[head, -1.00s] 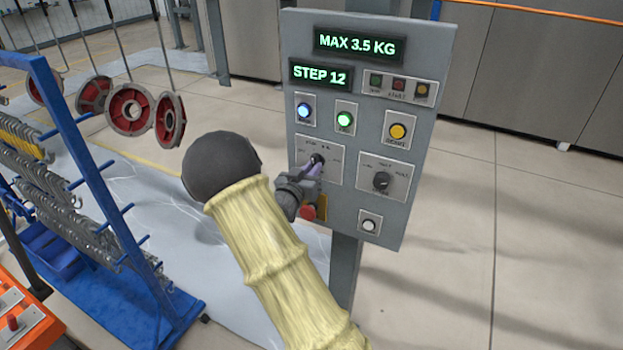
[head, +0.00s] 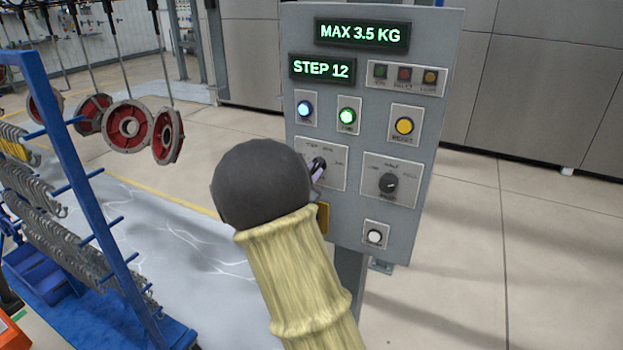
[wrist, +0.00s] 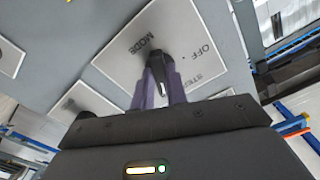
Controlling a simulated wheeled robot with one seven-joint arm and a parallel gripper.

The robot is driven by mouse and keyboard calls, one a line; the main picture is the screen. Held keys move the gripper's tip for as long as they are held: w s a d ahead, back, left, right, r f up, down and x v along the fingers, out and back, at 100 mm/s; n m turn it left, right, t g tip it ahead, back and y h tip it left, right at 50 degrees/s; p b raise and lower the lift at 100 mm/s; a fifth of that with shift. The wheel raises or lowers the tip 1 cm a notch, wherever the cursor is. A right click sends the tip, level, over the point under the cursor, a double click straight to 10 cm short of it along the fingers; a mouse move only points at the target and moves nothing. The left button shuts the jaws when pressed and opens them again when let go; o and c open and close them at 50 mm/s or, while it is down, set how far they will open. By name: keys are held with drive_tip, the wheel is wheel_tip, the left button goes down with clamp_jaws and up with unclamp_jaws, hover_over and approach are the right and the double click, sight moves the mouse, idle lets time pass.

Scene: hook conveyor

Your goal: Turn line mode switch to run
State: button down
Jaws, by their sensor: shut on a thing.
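The line mode switch is a black knob (head: 319,162) on a white plate (head: 334,180) at the left of the grey control panel. My gripper (head: 317,174) is at this knob, its purple fingers partly hidden behind my dark round arm joint. In the wrist view my gripper (wrist: 163,72) is shut on the black knob (wrist: 163,60), one finger on each side. The plate (wrist: 125,55) there reads MODE, OFF and part of STEP. The fingers cover part of the knob, and I cannot tell which label it points to.
A second knob (head: 388,183) sits right of the mode switch. A yellow button (head: 404,125), a lit green button (head: 347,116) and a lit blue button (head: 305,109) are above. A display (head: 322,69) reads STEP 12. A blue hook rack (head: 95,200) stands left.

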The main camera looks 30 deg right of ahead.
drive_tip(key=c, duration=1.4)
unclamp_jaws()
drive_tip(key=b+v, duration=0.3)
drive_tip(key=v, duration=1.4)
drive_tip(key=shift+a, duration=0.25)
drive_tip(key=shift+s, duration=0.1)
